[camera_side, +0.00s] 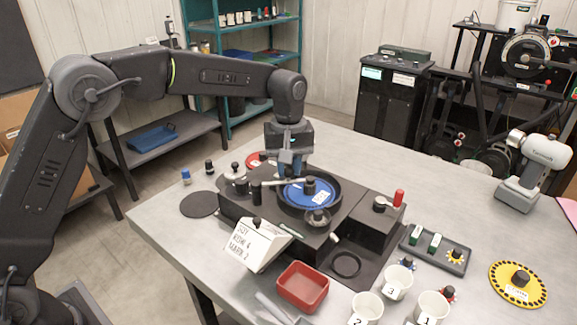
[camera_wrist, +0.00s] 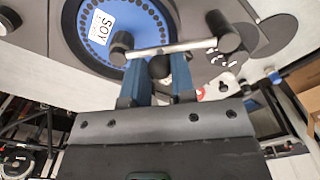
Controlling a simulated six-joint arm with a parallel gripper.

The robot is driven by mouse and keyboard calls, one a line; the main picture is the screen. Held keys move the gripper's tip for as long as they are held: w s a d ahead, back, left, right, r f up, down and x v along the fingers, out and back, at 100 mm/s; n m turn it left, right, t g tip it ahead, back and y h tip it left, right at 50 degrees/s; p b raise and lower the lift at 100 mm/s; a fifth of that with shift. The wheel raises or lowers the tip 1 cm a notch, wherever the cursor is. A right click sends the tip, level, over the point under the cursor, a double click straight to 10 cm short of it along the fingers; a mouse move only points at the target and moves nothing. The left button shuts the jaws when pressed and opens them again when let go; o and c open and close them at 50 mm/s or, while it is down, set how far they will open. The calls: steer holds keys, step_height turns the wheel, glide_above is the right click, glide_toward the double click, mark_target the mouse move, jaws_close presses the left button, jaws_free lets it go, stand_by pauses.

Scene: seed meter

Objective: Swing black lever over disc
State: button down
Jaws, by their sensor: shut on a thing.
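The black lever has a pale bar (camera_wrist: 175,48) and dark ends. Its bar (camera_side: 283,183) lies across the disc's edge, one end over the disc and the other at a black post (camera_side: 256,190). My gripper (camera_wrist: 167,75) is shut on the black lever, with a dark rounded knob between its blue fingers. In the side view, my gripper (camera_side: 287,165) reaches down behind the bar.
A white sign (camera_side: 260,243) and red tray (camera_side: 302,287) stand in front of the meter. White numbered cups (camera_side: 398,282), a dark parts tray (camera_side: 434,250) and a yellow disc (camera_side: 518,285) lie to the right. A small black disc (camera_side: 199,204) lies left. The table's back right is mostly clear.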

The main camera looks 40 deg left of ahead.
mark_target(288, 167)
stand_by(0.3)
steer(key=c, duration=0.9)
jaws_free()
steer(key=shift+c, duration=0.2)
steer(key=shift+r, duration=0.1)
step_height(288, 167, up, 14)
steer(key=shift+a, duration=0.1)
